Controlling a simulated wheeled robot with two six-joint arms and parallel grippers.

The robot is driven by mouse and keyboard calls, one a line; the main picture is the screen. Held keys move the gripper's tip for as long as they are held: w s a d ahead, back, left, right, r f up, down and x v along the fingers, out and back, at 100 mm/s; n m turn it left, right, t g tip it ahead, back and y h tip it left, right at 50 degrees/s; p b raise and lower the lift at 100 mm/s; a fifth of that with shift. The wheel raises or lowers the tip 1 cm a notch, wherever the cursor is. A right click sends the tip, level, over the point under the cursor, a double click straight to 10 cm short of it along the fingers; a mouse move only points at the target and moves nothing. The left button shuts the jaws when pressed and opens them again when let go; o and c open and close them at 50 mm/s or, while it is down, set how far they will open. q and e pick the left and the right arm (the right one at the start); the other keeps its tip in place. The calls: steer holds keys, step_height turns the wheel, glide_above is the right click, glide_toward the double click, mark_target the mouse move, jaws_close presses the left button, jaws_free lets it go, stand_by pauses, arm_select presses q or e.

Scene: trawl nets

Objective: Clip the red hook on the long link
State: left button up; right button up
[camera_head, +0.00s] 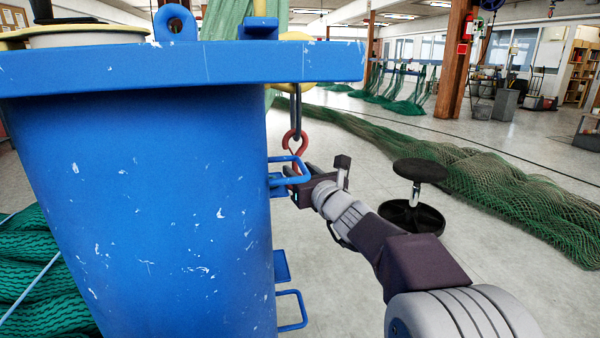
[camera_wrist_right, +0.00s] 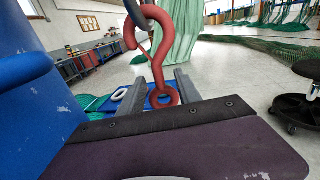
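The red hook (camera_head: 296,140) is upright beside the blue column's right side, below the long link (camera_head: 295,108). In the right wrist view the red hook (camera_wrist_right: 153,68) has its curve at the top and its ring at the bottom. The grey long link (camera_wrist_right: 135,14) appears to pass inside the curve, with a thin latch below it. My right gripper (camera_wrist_right: 160,82) has its fingers parted on either side of the ring. The right finger overlaps the ring's edge; a gap shows at the left. In the head view my right gripper (camera_head: 296,180) is partly hidden. My left gripper is not in view.
A large blue column (camera_head: 160,200) with side handles (camera_head: 290,310) fills the left and centre. A black stool (camera_head: 420,172) stands to the right. Green nets (camera_head: 500,190) lie on the floor behind it. Open floor lies around the stool.

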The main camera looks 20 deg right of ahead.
steer(key=shift+f, duration=0.15)
steer(key=s+p, duration=0.4)
steer(key=s, duration=0.5)
steer(key=shift+a, duration=0.15)
